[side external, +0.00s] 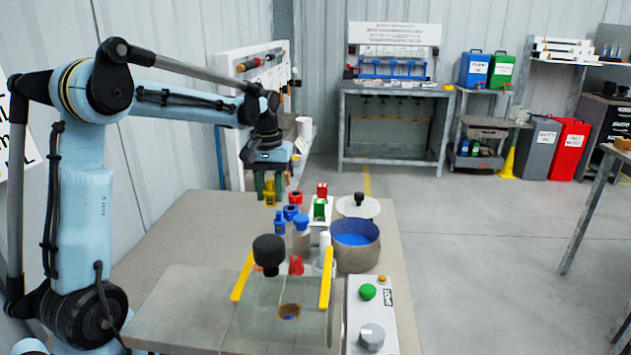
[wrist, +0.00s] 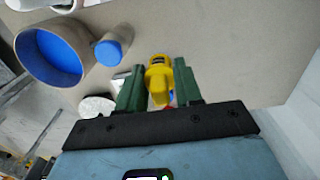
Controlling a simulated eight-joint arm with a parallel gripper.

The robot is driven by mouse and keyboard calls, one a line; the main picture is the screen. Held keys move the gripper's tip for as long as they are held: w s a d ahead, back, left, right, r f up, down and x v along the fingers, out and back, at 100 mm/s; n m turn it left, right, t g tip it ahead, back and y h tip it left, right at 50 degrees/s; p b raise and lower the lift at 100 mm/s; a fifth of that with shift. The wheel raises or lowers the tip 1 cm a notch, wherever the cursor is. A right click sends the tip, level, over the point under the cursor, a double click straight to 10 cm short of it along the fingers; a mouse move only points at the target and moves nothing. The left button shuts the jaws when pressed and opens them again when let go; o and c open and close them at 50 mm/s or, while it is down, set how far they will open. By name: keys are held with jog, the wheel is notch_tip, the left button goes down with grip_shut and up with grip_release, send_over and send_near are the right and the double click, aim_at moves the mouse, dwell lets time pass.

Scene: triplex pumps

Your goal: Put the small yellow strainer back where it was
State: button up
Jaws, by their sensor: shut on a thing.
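The small yellow strainer (side external: 270,192) is between the green fingers of my gripper (side external: 270,198), above the left part of the table. In the wrist view the yellow strainer (wrist: 158,76) sits between the two fingers of my gripper (wrist: 159,68), which is shut on it. A white holder (side external: 328,212) on the table bears a green piece (side external: 319,208) and a red piece (side external: 322,190). A red piece (side external: 295,197) and a blue piece (side external: 291,212) stand left of it. I cannot tell which spot the strainer came from.
A pot with blue contents (side external: 355,240) stands right of the small pieces. Blue-topped bottles (side external: 301,235) stand in front of them. Nearer are a clear box with yellow bars (side external: 326,278) and a white control box (side external: 371,320). The table's left part (side external: 200,235) is clear.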

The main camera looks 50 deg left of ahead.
notch_tip(320, 180, down, 12)
jog(key=shift+f, duration=0.1)
dwell(0.5)
jog(key=shift+f, duration=0.15)
jog(key=o, duration=1)
notch_tip(320, 180, up, 12)
jog(key=shift+d+r, duration=0.1)
jog(key=shift+r, duration=0.05)
jog(key=s+d+m+t, duration=0.3)
jog(key=s+d+m, duration=0.1)
jog(key=d, duration=0.5)
jog(key=s+d+m+t, duration=0.4)
jog(key=s+d+m, duration=0.1)
jog(key=d, duration=0.5)
jog(key=shift+r, duration=0.3)
